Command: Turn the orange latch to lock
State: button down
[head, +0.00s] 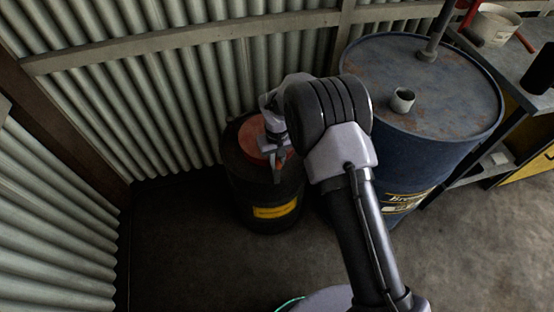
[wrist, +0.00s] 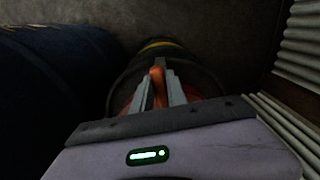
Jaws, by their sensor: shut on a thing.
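The orange latch (wrist: 158,78) shows in the wrist view as an upright orange piece between my gripper's two grey fingers (wrist: 160,92). The fingers are shut on it. It sits on the top of a small black drum (head: 265,196) with a yellow label and a reddish-orange lid (head: 251,137). In the head view my gripper (head: 277,160) reaches down over the drum's lid, and my arm and wrist hide part of the lid. The latch's angle is hard to tell because the fingers cover much of it.
A large blue drum (head: 385,120) stands close on the right, with a metal cup (head: 402,100) on its rusty top. A workbench (head: 525,62) is at the far right. Corrugated walls (head: 140,105) close in behind and to the left. Bare floor (head: 185,250) lies in front.

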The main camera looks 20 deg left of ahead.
aim_at(277, 160)
jog(key=shift+m, duration=0.7)
jog(key=c, duration=1.3)
grip_release()
jog(key=shift+r, duration=0.1)
notch_tip(277, 160, up, 17)
jog(key=p, duration=0.6)
jog(key=shift+r, duration=0.1)
